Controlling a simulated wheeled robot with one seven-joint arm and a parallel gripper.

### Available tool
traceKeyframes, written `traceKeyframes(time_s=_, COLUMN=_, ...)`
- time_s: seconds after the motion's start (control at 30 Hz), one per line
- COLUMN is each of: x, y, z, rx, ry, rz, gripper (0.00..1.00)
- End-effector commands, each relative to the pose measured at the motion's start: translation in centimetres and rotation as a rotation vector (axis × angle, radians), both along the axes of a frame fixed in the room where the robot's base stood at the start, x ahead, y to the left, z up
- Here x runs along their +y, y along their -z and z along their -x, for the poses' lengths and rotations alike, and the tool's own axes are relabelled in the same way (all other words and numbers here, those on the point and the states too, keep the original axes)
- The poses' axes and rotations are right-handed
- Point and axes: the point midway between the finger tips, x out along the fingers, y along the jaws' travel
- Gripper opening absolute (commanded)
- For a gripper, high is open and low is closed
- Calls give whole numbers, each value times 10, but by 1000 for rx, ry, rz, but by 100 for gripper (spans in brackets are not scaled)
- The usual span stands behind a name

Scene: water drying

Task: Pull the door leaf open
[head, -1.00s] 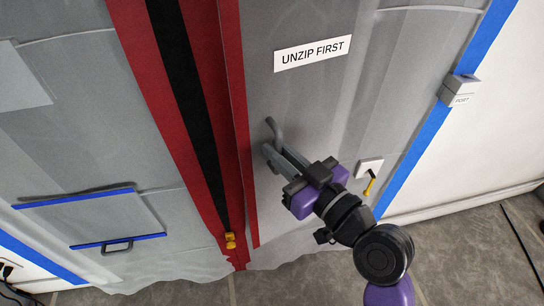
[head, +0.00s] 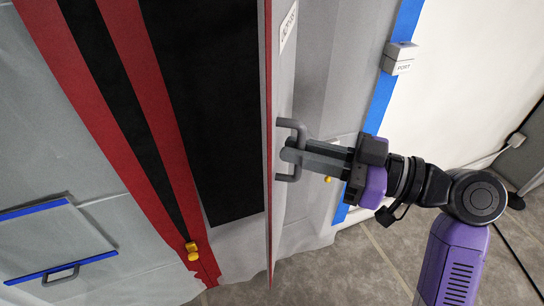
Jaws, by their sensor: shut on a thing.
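The door leaf (head: 284,90) is a grey sheet with a red edge, seen nearly edge-on in the head view and swung out from the opening. A grey bar handle (head: 297,126) stands on its right face. My gripper (head: 290,150) is shut on the handle, reaching in from the right with the purple and black wrist behind it. The fingertips partly cover the handle's middle. To the left of the leaf is a dark opening or panel (head: 222,110), bordered by red strips (head: 165,125).
A yellow zipper pull (head: 192,249) hangs low on the red strip. A grey box marked PORT (head: 398,57) sits on blue tape at the right. A flap with blue edges (head: 50,243) is at lower left. Grey floor (head: 350,270) is clear below the leaf.

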Motion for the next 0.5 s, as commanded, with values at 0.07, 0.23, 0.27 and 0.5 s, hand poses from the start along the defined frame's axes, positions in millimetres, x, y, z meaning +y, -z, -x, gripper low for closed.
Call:
traceKeyframes(time_s=0.07, x=-14, y=2, z=0, rx=1, ry=6, rz=0, gripper=0)
traceKeyframes(time_s=0.23, x=-36, y=1, z=-1, rx=2, ry=7, rz=-1, gripper=0)
traceKeyframes(time_s=0.27, x=-39, y=1, z=-1, rx=2, ry=7, rz=-1, gripper=0)
traceKeyframes(time_s=0.5, x=-54, y=0, z=-4, rx=3, ry=8, rz=-1, gripper=0)
